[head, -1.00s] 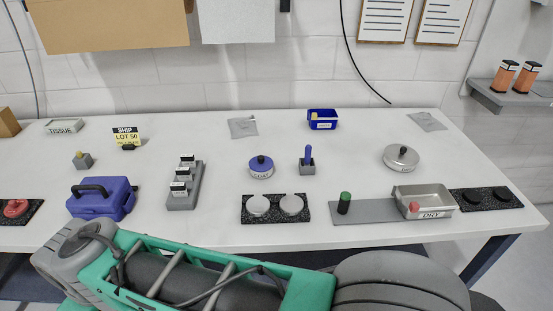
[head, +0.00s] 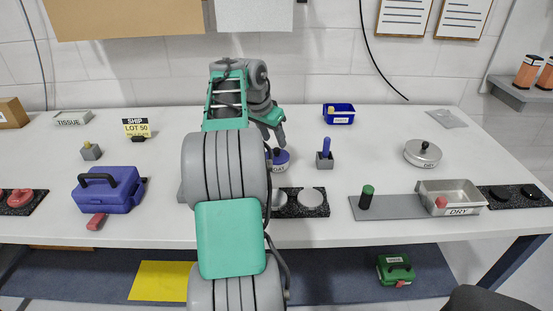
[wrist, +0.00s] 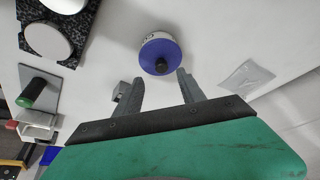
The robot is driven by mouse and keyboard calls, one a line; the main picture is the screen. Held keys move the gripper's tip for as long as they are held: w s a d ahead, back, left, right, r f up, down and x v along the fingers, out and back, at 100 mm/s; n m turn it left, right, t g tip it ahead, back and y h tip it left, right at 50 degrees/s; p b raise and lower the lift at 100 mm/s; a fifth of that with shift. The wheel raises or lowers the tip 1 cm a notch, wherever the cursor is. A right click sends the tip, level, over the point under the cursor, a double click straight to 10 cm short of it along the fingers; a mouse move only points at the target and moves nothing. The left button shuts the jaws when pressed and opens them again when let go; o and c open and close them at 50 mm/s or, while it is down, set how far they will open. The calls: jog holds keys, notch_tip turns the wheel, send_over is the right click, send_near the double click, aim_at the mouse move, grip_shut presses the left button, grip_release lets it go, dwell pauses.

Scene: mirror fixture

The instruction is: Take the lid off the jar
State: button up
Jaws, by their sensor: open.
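A small round jar (head: 281,164) with a blue lid and a black knob stands on the white table, partly hidden behind my arm in the head view. In the wrist view the blue lid (wrist: 159,55) and its black knob (wrist: 160,65) show from above, with a strip of the white labelled side. My gripper (wrist: 161,78) is open and empty. Its two fingers point toward the jar, and the knob appears just beyond the gap between the fingertips. In the head view my gripper (head: 277,133) is close to the jar; whether it touches is unclear.
A blue peg in a grey block (head: 325,160) stands right of the jar. A dark speckled plate with pale discs (head: 312,198) lies in front. A silver lidded tin (head: 422,154), a metal tray (head: 450,192) and a blue case (head: 107,190) stand farther off.

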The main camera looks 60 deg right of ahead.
aim_at(277, 149)
jog(key=x, duration=0.5)
jog(key=shift+w+f, duration=0.1)
jog(key=shift+w, duration=0.1)
jog(key=shift+a, duration=0.1)
jog(key=shift+c, duration=0.5)
grip_shut()
